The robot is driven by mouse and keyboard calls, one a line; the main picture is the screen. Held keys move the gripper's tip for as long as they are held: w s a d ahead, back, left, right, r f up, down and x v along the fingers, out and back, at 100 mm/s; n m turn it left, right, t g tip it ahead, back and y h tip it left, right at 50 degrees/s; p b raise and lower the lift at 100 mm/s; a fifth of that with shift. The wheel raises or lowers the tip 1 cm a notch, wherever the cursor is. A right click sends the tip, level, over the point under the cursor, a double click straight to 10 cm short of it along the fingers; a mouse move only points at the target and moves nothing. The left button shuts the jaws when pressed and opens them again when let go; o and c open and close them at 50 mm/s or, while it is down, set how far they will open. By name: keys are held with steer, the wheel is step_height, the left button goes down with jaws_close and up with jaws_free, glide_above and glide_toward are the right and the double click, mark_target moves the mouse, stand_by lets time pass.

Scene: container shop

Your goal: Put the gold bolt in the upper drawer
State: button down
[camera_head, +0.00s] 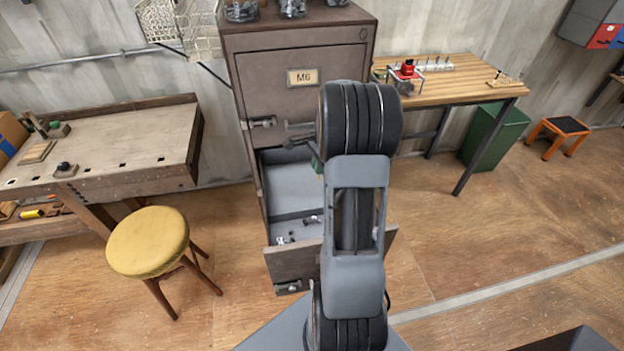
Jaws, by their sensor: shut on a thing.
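The tall brown cabinet (232,62) stands in the middle. Its upper drawer (346,61) has an M6 label and appears closed, with a small dark pull (262,122) low on the left. The lower drawer (277,267) is pulled out, and small metal pieces (300,232) lie inside, too small to identify. My gripper (298,134) is partly hidden behind my arm, just right of the upper pull in the picture. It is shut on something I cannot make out. I cannot pick out the gold bolt.
A workbench (110,150) and a yellow stool (148,241) stand at the left. A wooden table (455,88) with small items, a green bin (496,132) and an orange stool (556,137) are at the right. The floor at the right front is mostly clear.

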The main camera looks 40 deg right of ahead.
steer(key=shift+w+a+f, duration=0.2)
steer(key=shift+a+f, duration=0.7)
steer(key=shift+f, duration=0.2)
steer(key=shift+a+f, duration=0.25)
steer(key=shift+f, duration=1.45)
steer(key=shift+d+f, duration=0.1)
steer(key=shift+f, duration=0.1)
steer(key=c, duration=1.2)
jaws_free()
steer(key=shift+o, duration=0.2)
